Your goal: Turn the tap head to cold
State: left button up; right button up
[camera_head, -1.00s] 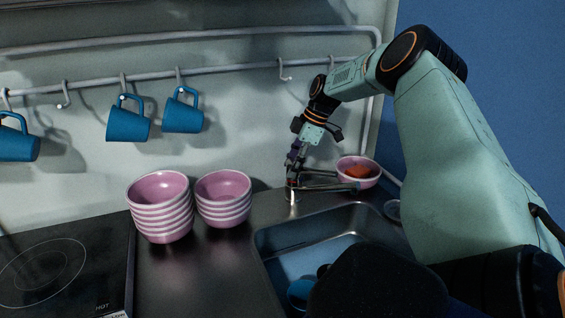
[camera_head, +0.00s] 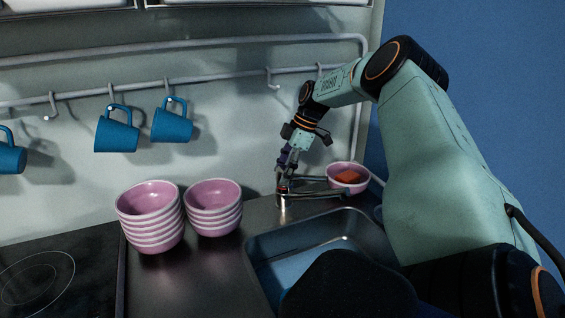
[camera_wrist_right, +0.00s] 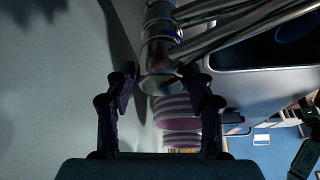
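The metal tap (camera_head: 282,200) stands at the back left edge of the sink, with its spout reaching right. My right gripper (camera_head: 284,172) points down at the tap's upper end from above. In the right wrist view, the two dark fingers of my right gripper (camera_wrist_right: 160,75) are spread on either side of the tap's cylindrical head (camera_wrist_right: 158,82). Slim gaps seem to show beside it, and I cannot tell whether a finger touches it. The hot and cold marks are too small to read. My left gripper is not in view.
The sink (camera_head: 262,240) lies in front of the tap. A pink bowl with orange contents (camera_head: 347,184) stands behind the spout. Two stacks of pink bowls (camera_head: 150,228) (camera_head: 213,220) stand left. Blue mugs (camera_head: 117,135) hang from a rail; a hob (camera_head: 60,275) is at left.

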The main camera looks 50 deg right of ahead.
jog(key=shift+o, duration=1)
jog(key=shift+w+a, duration=0.1)
jog(key=v, duration=1.2)
jog(key=shift+f, duration=0.15)
